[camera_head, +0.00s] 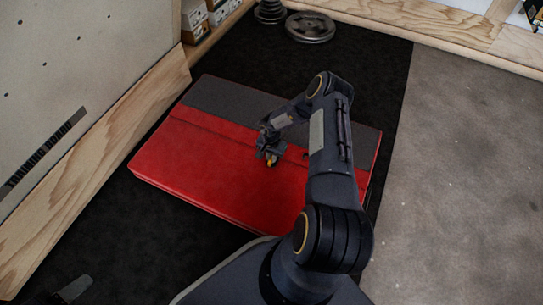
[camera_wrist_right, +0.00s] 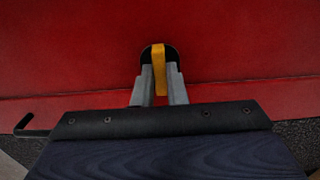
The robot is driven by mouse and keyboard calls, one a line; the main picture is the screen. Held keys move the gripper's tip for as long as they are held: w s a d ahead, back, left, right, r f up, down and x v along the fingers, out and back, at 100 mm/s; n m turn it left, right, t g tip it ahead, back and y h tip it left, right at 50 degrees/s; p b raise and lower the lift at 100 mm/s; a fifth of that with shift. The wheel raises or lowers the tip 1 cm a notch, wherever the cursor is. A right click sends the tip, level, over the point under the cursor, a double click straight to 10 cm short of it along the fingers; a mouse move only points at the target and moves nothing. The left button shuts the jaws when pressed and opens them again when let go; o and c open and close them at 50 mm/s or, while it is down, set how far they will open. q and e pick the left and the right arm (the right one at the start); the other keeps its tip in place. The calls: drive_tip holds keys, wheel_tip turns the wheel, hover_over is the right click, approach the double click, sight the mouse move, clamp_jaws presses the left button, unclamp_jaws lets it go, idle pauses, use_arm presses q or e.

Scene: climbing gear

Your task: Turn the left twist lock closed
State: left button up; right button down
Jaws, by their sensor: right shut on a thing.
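A red and dark grey pad (camera_head: 200,150) lies flat on the black floor mat; its red part also fills the right wrist view (camera_wrist_right: 70,45). A yellow twist lock tab (camera_wrist_right: 159,70) stands in a dark round seat on the red surface. My right gripper (camera_head: 269,160) is at the pad near the red and grey border. In the wrist view its two grey fingers (camera_wrist_right: 160,88) are shut on the yellow tab, one on each side. The fingers hide part of the lock. A dark piece at the lower left (camera_head: 70,290) may be my left gripper; its jaws are unclear.
A wooden-edged board (camera_head: 100,135) stands along the left. A weight plate (camera_head: 310,27) lies on the mat behind the pad. A wooden ledge (camera_head: 440,32) runs along the back. Bare grey floor (camera_head: 470,170) lies open at the right.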

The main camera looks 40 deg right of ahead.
drive_tip(key=shift+m, duration=0.3)
drive_tip(key=m, duration=0.3)
drive_tip(key=shift+m, duration=0.4)
drive_tip(key=m, duration=0.4)
drive_tip(key=m+p, duration=0.1)
drive_tip(key=m, duration=0.4)
drive_tip(key=shift+m+p, duration=0.4)
drive_tip(key=shift+m, duration=1.8)
drive_tip(key=c, duration=1.5)
unclamp_jaws()
drive_tip(key=shift+o, duration=0.2)
